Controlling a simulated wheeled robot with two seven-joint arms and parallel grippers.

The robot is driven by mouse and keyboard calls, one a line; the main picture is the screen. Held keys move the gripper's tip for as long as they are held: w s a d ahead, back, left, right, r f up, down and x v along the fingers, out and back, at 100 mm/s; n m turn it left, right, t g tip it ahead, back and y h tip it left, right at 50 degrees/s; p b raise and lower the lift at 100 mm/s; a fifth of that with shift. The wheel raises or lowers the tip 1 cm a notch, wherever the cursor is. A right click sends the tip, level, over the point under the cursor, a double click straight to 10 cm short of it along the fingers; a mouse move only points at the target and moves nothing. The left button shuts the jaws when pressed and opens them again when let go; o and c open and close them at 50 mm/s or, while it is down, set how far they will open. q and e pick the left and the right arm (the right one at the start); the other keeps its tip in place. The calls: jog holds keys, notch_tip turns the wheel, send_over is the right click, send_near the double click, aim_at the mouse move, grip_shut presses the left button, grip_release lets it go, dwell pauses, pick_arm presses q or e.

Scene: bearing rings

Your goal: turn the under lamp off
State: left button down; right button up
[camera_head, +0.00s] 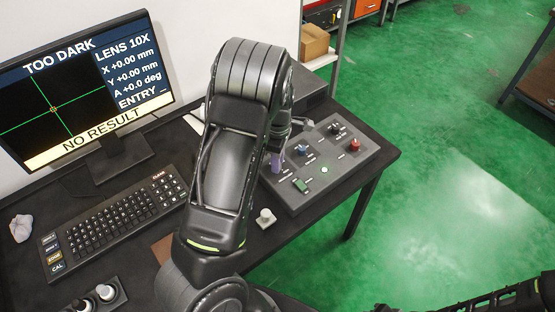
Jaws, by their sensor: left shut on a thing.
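The grey control box (330,172) stands at the right end of the dark table. On it are a blue knob (303,150), a black knob (334,129), a red knob (354,145), a green rocker switch (300,185) and a small lit green light (324,170). The labels are too small to read, so I cannot tell which control is the under lamp's. My left gripper (277,150) is at the box's left side, shut on a purple knob (277,163), mostly hidden by the gripper and arm. My right gripper is out of view.
A monitor (85,85) reads "TOO DARK" and "NO RESULT". A keyboard (112,222) lies before it. A small white-topped piece (265,217) sits left of the box's front. A cardboard box (313,42) is on a shelf behind. Green floor is open at right.

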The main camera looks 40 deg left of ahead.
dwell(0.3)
pick_arm(q)
jog(key=c, duration=1.2)
grip_release()
jog(key=shift+w+r+b, duration=0.15)
jog(key=shift+r+b, duration=0.15)
jog(key=shift+r, duration=3.6)
